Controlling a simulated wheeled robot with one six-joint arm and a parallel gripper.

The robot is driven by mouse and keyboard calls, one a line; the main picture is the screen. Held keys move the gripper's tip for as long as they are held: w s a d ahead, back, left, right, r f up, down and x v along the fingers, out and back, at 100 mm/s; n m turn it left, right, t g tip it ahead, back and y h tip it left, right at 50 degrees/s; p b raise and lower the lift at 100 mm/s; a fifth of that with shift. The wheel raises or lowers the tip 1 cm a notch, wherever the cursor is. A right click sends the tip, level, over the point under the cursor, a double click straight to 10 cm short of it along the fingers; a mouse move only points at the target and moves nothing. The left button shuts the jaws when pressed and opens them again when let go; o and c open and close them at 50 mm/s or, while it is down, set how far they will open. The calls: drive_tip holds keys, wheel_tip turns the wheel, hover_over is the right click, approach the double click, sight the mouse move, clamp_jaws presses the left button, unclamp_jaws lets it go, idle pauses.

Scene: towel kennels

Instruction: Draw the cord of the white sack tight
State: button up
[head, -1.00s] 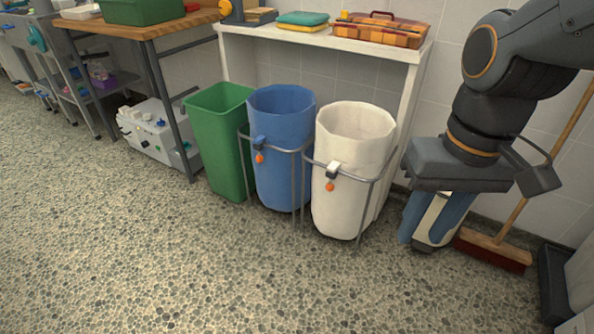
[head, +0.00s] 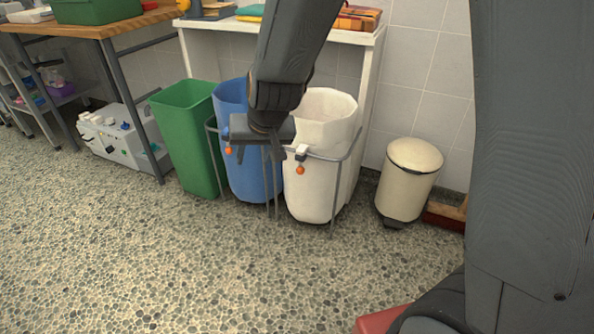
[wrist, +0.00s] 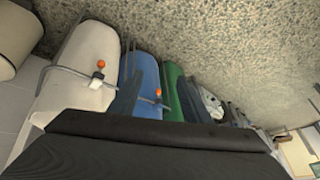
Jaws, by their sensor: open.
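The white sack (head: 318,190) hangs in a metal frame, its mouth wide open. A white cord lock (head: 302,149) sits on its front rim, with an orange ball (head: 300,170) hanging below it. In the wrist view the white sack (wrist: 72,92) is at the left, with its orange ball (wrist: 101,64) clear of my fingers. My gripper (head: 260,152) is open and empty, pointing down in front of the blue sack, just left of the white sack's cord lock. In the wrist view its fingers (wrist: 157,75) stand apart before the blue sack.
The blue sack (head: 230,98), with its own orange ball (head: 228,150), stands left of the white one, partly hidden by my arm. A green bin (head: 185,130) is further left. A cream pedal bin (head: 408,180) stands to the right.

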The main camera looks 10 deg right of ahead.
drive_tip(key=w+f+m+t+h+b, duration=0.1)
drive_tip(key=w+f+m+t+b, duration=0.15)
drive_tip(key=w+f, duration=0.7)
drive_tip(key=m+t+h+b, duration=0.3)
drive_tip(key=t+h+b, duration=0.1)
drive_tip(key=t+h, duration=0.45)
approach(299, 172)
drive_tip(key=x, duration=0.4)
drive_tip(key=shift+g+h, duration=0.3)
drive_tip(key=shift+h, duration=0.05)
drive_tip(key=shift+b+x, duration=0.85)
drive_tip(key=shift+x, duration=2.85)
drive_tip(key=shift+r, duration=0.1)
